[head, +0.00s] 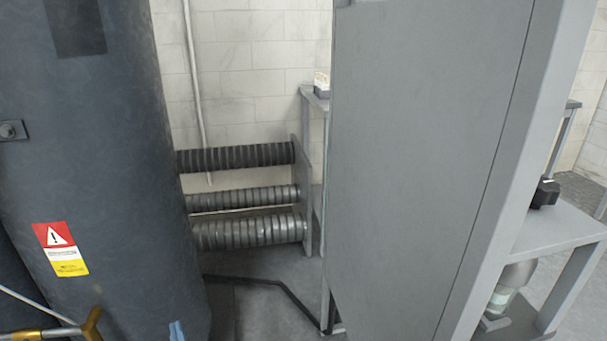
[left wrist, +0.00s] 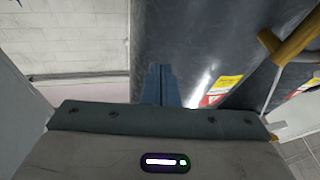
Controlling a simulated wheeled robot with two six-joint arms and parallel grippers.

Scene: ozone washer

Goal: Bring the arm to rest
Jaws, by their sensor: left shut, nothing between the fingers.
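My left gripper (head: 176,331) shows only as small blue fingertips at the bottom edge of the head view, in front of the dark tank (head: 110,170). In the left wrist view the blue fingers of my left gripper (left wrist: 158,85) are together with nothing between them. They point toward the gap between the pale wall and the dark tank (left wrist: 210,50). Most of my left arm is outside the head view. My right gripper is in neither view.
A yellow handle (head: 92,323) is at the lower left, by the tank. A tall grey cabinet (head: 420,150) fills the right middle. A grey shelf (head: 560,225) is at the right.

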